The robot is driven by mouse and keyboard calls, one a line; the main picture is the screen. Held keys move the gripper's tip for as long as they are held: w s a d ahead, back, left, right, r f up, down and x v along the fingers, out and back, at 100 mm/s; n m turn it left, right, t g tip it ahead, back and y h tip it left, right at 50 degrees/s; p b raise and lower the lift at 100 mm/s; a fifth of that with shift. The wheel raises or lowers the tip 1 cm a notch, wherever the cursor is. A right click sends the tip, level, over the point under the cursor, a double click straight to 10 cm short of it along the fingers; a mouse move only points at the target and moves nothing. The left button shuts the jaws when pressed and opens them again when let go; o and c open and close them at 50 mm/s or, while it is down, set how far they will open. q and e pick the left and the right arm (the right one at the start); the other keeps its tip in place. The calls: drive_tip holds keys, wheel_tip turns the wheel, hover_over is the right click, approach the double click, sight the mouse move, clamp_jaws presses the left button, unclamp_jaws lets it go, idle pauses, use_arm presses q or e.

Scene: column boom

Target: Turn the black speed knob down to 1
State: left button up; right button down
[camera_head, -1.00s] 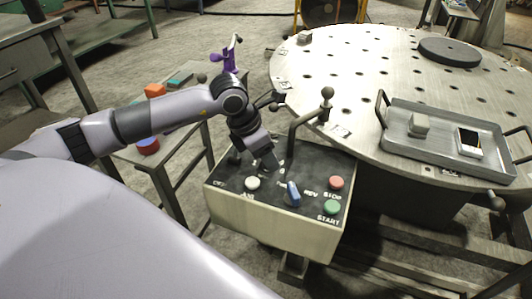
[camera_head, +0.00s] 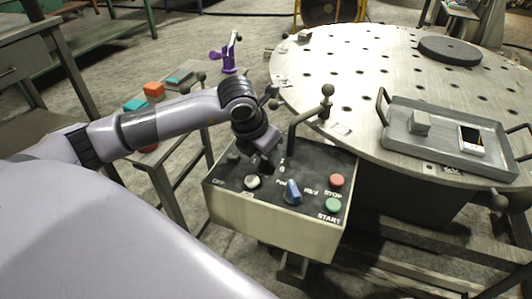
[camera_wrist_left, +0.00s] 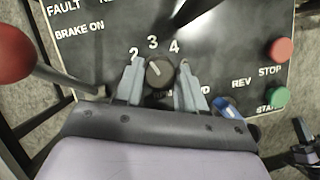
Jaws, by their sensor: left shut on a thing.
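The black speed knob (camera_wrist_left: 160,72) shows in the left wrist view on the dark panel, below the printed numbers 2, 3 and 4. Its pale pointer line is tilted up and left, roughly between 2 and 3; the number 1 is hidden. My left gripper (camera_wrist_left: 160,82) is shut on the knob, with one finger on each side. In the head view my left gripper (camera_head: 267,168) reaches down onto the control box (camera_head: 265,222) and hides the knob. My right gripper is not in view.
A blue switch (camera_head: 292,192), a red stop button (camera_head: 336,181), a green start button (camera_head: 332,206) and a pale button (camera_head: 252,181) are close by. A ball-ended lever (camera_head: 326,104) rises behind the box. A round table (camera_head: 380,70) holds a grey tray (camera_head: 445,155).

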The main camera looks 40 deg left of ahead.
use_arm(q)
drive_tip(key=n+y, duration=0.1)
drive_tip(key=n, duration=0.2)
drive_tip(key=n+y+b, duration=0.1)
drive_tip(key=n, duration=0.1)
drive_tip(key=shift+d+n, duration=0.2)
drive_tip(key=shift+n, duration=0.2)
drive_tip(key=n+y, duration=0.1)
drive_tip(key=n, duration=0.2)
drive_tip(key=shift+w+d+g, duration=0.1)
drive_tip(key=shift+g, duration=0.3)
drive_tip(key=n+y, duration=0.1)
drive_tip(key=n, duration=0.2)
drive_tip(key=shift+g, duration=0.4)
drive_tip(key=shift+n+y, duration=0.3)
drive_tip(key=shift+n, duration=0.3)
drive_tip(key=o, duration=1)
